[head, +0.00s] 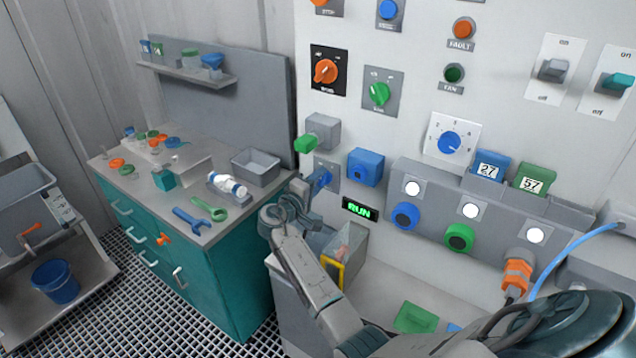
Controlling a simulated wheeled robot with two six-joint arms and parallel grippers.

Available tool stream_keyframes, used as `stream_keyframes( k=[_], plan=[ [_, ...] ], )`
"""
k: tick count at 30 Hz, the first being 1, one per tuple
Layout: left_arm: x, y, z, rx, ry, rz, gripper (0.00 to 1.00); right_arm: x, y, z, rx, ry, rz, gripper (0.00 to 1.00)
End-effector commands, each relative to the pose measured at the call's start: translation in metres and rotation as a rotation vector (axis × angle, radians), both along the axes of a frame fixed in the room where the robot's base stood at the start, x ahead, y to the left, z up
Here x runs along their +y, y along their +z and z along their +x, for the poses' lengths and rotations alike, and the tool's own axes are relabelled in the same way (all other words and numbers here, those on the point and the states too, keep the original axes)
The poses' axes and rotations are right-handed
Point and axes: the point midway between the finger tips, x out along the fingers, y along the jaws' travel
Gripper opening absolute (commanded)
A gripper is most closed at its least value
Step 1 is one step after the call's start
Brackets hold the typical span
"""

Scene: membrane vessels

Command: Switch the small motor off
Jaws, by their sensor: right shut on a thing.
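My right gripper (305,192) is at the left end of the control panel, its arm rising from the bottom of the head view. It is shut on a small blue knob (322,179) on a grey plate (331,172); the wrist and fingers hide part of the knob. A green lit RUN sign (359,209) is just to the right of the gripper. I cannot tell which thing is the small motor; no label for it can be read. My left gripper is not in view.
A grey box with a green knob (305,143) is above the gripper, and a blue box (366,167) is to its right. A clear box with a yellow handle (334,270) is below. A teal cabinet (236,285) with tools on top stands left.

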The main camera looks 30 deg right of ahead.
Motion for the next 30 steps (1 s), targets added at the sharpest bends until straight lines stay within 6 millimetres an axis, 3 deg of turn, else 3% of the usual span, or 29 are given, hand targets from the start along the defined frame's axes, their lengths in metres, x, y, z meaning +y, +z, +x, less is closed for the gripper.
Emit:
stream_keyframes(
  k=[15,30],
  plan=[
    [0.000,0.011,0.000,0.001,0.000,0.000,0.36,0.001,-0.003,-0.001,0.427,0.002,-0.172,0.19],
    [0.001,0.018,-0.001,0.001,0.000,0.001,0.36,0.001,-0.005,-0.001,0.617,0.003,-0.250,0.19]
  ],
)
